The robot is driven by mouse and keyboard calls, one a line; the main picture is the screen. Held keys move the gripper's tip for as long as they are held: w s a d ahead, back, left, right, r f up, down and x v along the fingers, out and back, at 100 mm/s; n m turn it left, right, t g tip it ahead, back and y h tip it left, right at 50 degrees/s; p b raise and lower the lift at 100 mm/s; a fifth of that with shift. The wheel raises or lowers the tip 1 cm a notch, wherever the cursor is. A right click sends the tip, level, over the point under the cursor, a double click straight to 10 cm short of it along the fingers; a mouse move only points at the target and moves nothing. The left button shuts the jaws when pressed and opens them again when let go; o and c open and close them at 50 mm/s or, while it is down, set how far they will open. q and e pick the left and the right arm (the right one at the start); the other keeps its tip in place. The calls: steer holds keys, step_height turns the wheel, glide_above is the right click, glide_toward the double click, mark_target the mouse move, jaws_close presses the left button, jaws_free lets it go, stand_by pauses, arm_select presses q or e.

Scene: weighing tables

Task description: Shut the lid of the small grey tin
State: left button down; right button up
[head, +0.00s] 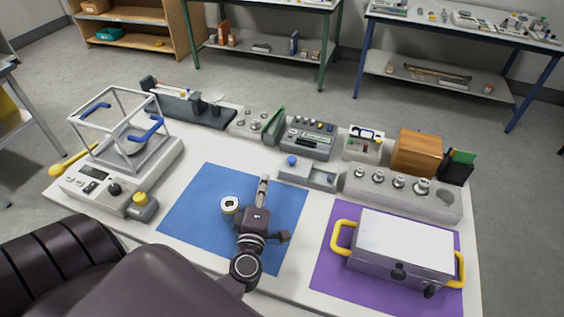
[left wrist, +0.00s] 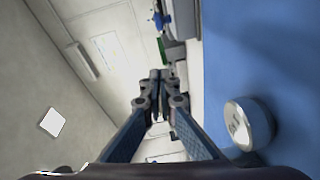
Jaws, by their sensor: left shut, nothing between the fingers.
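A small grey tin (head: 322,179) with a blue knob (head: 292,160) stands just behind the blue mat (head: 190,222) in the head view. Its left part looks covered and its right part looks open, so the lid seems to be partly drawn back. My left gripper (head: 264,180) is over the blue mat, in front and to the left of the tin, apart from it. In the left wrist view its fingers (left wrist: 160,80) meet at the tips with nothing between them. My right gripper is not in view.
A small round metal piece (head: 230,205) stands on the blue mat left of my gripper; it also shows in the left wrist view (left wrist: 249,123). A weight block (head: 400,190), a grey box with yellow handles (head: 400,262) and a balance (head: 110,180) stand around.

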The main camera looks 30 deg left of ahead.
mark_target(296, 182)
arm_select(q)
steer(key=x, duration=0.7)
steer(key=shift+w+a+p, duration=0.15)
steer(key=shift+w+p, duration=0.2)
steer(key=shift+w+d+f, duration=0.15)
steer(key=shift+w+d, duration=0.2)
steer(key=shift+d, duration=0.2)
steer(key=shift+w+d+f, duration=0.15)
steer(key=shift+w+d, duration=0.15)
steer(key=shift+d, duration=0.25)
steer(key=shift+w+d+f, duration=0.1)
steer(key=shift+w+d, duration=0.3)
steer(key=shift+d, duration=0.15)
steer(key=shift+w+d, duration=0.25)
steer(key=shift+d, duration=0.85)
steer(key=shift+w+d, duration=0.25)
steer(key=shift+d, duration=0.85)
steer(key=shift+a, duration=0.15)
steer(key=shift+s+p, duration=0.1)
steer(key=shift+p, duration=0.2)
